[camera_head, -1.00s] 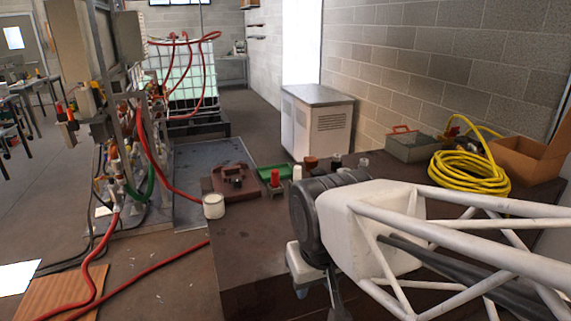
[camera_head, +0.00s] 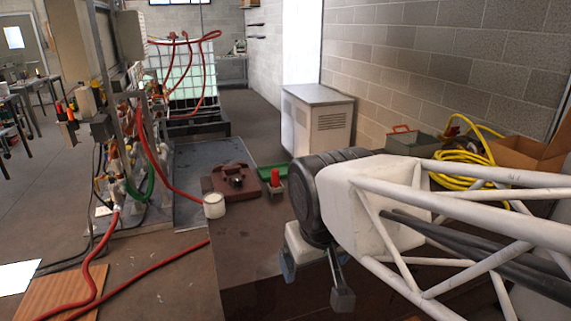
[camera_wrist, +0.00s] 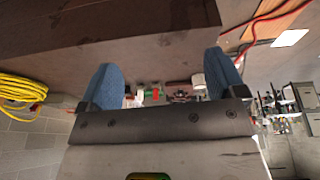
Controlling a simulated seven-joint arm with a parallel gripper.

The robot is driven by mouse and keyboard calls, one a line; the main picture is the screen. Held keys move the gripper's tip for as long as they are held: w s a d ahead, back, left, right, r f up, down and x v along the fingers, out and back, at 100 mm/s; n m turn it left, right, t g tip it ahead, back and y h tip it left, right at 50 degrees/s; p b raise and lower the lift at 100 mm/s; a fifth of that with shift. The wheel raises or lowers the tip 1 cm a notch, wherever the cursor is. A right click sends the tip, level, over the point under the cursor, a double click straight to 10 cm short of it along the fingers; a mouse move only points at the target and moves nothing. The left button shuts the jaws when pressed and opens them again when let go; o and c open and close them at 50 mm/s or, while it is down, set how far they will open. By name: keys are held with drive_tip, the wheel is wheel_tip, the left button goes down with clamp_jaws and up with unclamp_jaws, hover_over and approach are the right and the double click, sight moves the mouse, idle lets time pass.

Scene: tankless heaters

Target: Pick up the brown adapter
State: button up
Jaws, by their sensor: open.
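My gripper (camera_head: 315,282) is over the near part of the dark brown table (camera_head: 232,232), its two fingers spread with nothing between them. In the wrist view, the blue fingers of my gripper (camera_wrist: 163,68) are wide apart. I cannot make out the brown adapter for certain. My arm covers the table's back middle in the head view, where a small brown item showed earlier. In the wrist view, small items sit in a row at the table's far edge, too small to tell apart, some partly cut off by the gripper body.
A brown case (camera_head: 232,180), white cup (camera_head: 214,206), green tray (camera_head: 270,171) and red-topped item (camera_head: 275,183) are on the table's far left. A yellow hose (camera_head: 455,172), grey toolbox (camera_head: 413,143) and cardboard box (camera_head: 530,158) are at right. The table's left front is clear.

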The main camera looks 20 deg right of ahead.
drive_tip(key=w+d+r+n+h, duration=0.1)
drive_tip(key=w+d+r+n, duration=0.1)
drive_tip(key=w+r, duration=0.45)
drive_tip(key=w+d+r+n+h, duration=0.1)
drive_tip(key=w+d+r+n, duration=0.15)
drive_tip(key=w, duration=0.55)
drive_tip(key=w+d+r+n+h, duration=0.1)
drive_tip(key=w+d+r+h, duration=0.15)
drive_tip(key=w, duration=0.45)
drive_tip(key=n+g+h, duration=0.3)
drive_tip(key=n+h, duration=0.2)
drive_tip(key=n, duration=0.2)
hover_over(306, 159)
drive_tip(key=s+a, duration=1.1)
drive_tip(key=s, duration=0.6)
wheel_tip(306, 159, down, 12)
drive_tip(key=w+d+f+n+h, duration=0.1)
drive_tip(key=w+d+f, duration=0.1)
drive_tip(key=w+f, duration=0.3)
drive_tip(key=w+d+f+n+h, duration=0.1)
drive_tip(key=w+d+f+n, duration=0.1)
drive_tip(key=w+f, duration=0.4)
drive_tip(key=w+d+f+n+h, duration=0.1)
drive_tip(key=w+d+f+n, duration=0.1)
drive_tip(key=w+f, duration=0.3)
drive_tip(key=shift+w+f+h, duration=0.35)
drive_tip(key=shift+w+f, duration=0.05)
drive_tip(key=shift+w, duration=0.1)
drive_tip(key=shift+d, duration=0.1)
drive_tip(key=shift+x, duration=1.25)
